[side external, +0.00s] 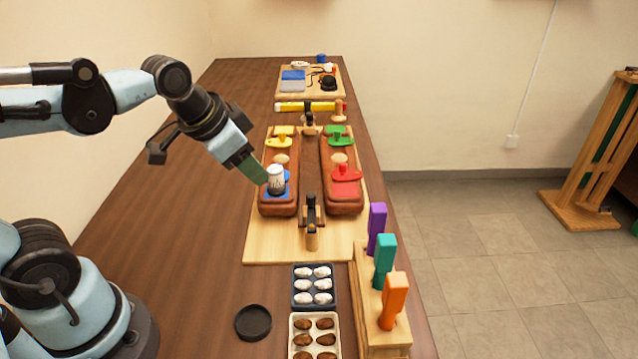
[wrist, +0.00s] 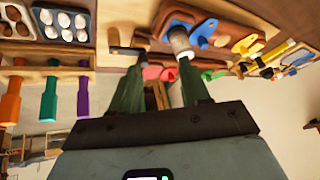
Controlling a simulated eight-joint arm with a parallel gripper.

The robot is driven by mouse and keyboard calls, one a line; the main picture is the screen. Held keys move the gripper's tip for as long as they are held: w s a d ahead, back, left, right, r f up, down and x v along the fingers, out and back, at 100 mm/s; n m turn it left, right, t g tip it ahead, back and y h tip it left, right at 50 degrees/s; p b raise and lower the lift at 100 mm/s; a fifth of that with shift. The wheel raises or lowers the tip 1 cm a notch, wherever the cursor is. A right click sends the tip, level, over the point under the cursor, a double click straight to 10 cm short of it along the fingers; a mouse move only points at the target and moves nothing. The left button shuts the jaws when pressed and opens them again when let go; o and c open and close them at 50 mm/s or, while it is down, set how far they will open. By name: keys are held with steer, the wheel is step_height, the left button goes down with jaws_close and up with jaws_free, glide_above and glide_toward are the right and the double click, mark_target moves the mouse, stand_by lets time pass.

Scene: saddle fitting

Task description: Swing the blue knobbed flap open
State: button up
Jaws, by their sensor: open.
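The blue flap (side external: 286,191) lies at the near end of the left brown saddle block (side external: 279,208). A white cylinder with a dark upper part (side external: 276,178) stands upright on or right at the flap and hides much of it, and I cannot see the flap's knob clearly. In the wrist view the cylinder (wrist: 180,41) is just beyond the right fingertip, with the blue flap (wrist: 204,30) behind it. My gripper (side external: 255,172) is open and empty, its green fingers (wrist: 161,66) just left of the cylinder in the side view. I cannot tell whether they touch it.
Yellow (side external: 279,142), green (side external: 335,139) and red (side external: 345,181) knobbed flaps lie on the saddle blocks. A dark upright clamp (side external: 311,210) stands near the blocks' near end. A rack with purple, teal and orange handles (side external: 368,300) stands nearer.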

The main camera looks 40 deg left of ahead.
steer(key=w+a+r+m+g, duration=0.4)
steer(key=w+a+m+g, duration=0.3)
steer(key=w+m, duration=0.65)
steer(key=shift+m+t, duration=0.5)
steer(key=shift+m, duration=0.35)
steer(key=f, duration=0.4)
steer(key=s+f, duration=0.1)
steer(key=f, duration=0.7)
steer(key=shift+s+a+f, duration=0.15)
steer(key=shift+a+f, duration=0.1)
steer(key=shift+a, duration=0.05)
steer(key=shift+c, duration=0.3)
jaws_close()
